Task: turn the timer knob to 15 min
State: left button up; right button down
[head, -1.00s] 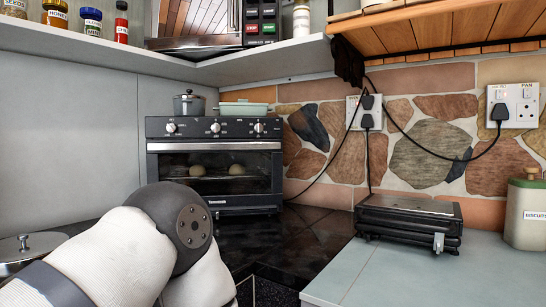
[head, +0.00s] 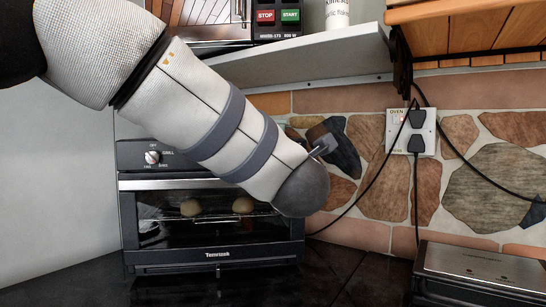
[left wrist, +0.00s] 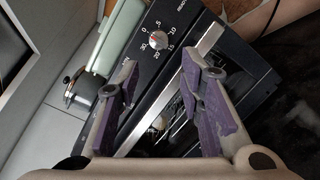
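The toaster oven (head: 215,262) stands on the dark counter, its door shut. In the left wrist view its timer knob (left wrist: 158,40) is round and pale with a reddish mark, ringed by white minute numbers. The exact number under the mark is too small to read surely. My left gripper (left wrist: 160,66) is open and empty, its purple-padded fingers spread below the knob in the picture, apart from it. In the head view my left arm crosses in front of the oven's panel and hides the timer knob and most of my gripper. My right gripper is not in view.
A function knob (head: 152,157) shows at the panel's left. Two buns (head: 191,207) lie inside the oven. A shelf (head: 300,61) hangs above. Sockets with black cables (head: 412,130) and a black appliance (head: 480,275) are at right.

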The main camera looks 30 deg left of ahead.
pick_arm(q)
jog(key=x, duration=1)
jog(key=shift+w+a+r, duration=0.15)
jog(key=shift+w+a, duration=0.05)
jog(key=shift+w, duration=0.1)
grip_shut()
